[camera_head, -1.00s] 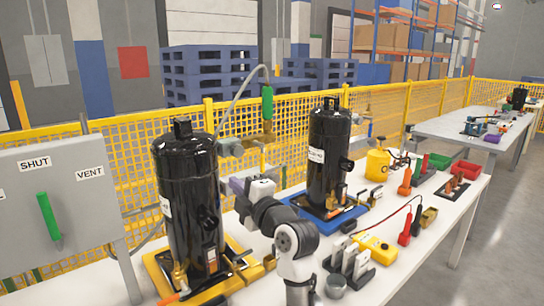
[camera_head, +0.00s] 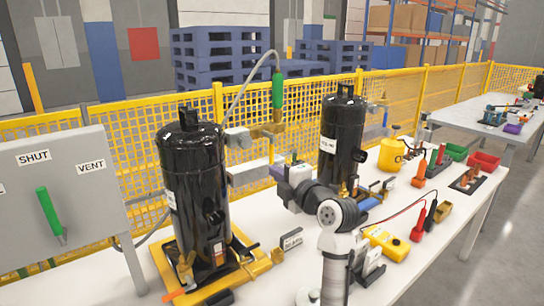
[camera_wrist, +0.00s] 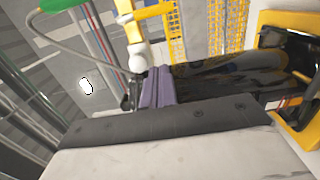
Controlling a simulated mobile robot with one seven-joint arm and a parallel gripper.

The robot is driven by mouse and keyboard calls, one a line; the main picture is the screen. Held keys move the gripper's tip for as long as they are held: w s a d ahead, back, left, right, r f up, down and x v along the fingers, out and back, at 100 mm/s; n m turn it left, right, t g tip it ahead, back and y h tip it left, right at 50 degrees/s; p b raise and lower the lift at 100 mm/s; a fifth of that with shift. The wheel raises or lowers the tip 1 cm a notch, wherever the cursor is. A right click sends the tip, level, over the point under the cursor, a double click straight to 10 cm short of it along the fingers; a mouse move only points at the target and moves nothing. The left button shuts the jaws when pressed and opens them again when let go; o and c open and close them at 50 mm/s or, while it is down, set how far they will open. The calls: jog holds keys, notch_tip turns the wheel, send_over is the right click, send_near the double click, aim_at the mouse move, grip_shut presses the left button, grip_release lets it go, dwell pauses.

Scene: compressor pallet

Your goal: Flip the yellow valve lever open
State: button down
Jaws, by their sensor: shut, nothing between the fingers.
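The yellow-brass valve part (camera_head: 267,131) stands behind the front black compressor (camera_head: 193,180), below the green hose handle (camera_head: 277,90). I cannot clearly tell its lever from its body. My gripper (camera_head: 281,165) is right of the compressor and lower than the valve part, apart from it. In the wrist view, my gripper's purple fingers (camera_wrist: 157,85) are together with nothing between them. A yellow bar (camera_wrist: 155,10) shows beyond them near the top, but I cannot tell whether it is the lever.
A grey panel with a green handle (camera_head: 49,212) stands at left. A second black compressor (camera_head: 342,140) is behind my arm. Grey blocks (camera_head: 252,172) sit between the compressors. A yellow meter (camera_head: 387,243) lies on the white table at right. Yellow mesh fence (camera_head: 440,88) runs behind.

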aim_at(272, 159)
jog(key=shift+w+a+p, duration=0.2)
jog(key=shift+w+p, duration=0.5)
jog(key=shift+w, duration=0.8)
jog(key=shift+w+a+p, duration=0.2)
jog(key=shift+w+p, duration=0.5)
jog(key=shift+w, duration=0.85)
jog(key=shift+w+a+p, duration=0.2)
jog(key=shift+w+p, duration=0.5)
jog(key=shift+w, duration=0.8)
jog(key=shift+a+f+b, duration=0.1)
jog(key=shift+a+b, duration=0.05)
jog(key=shift+b, duration=0.35)
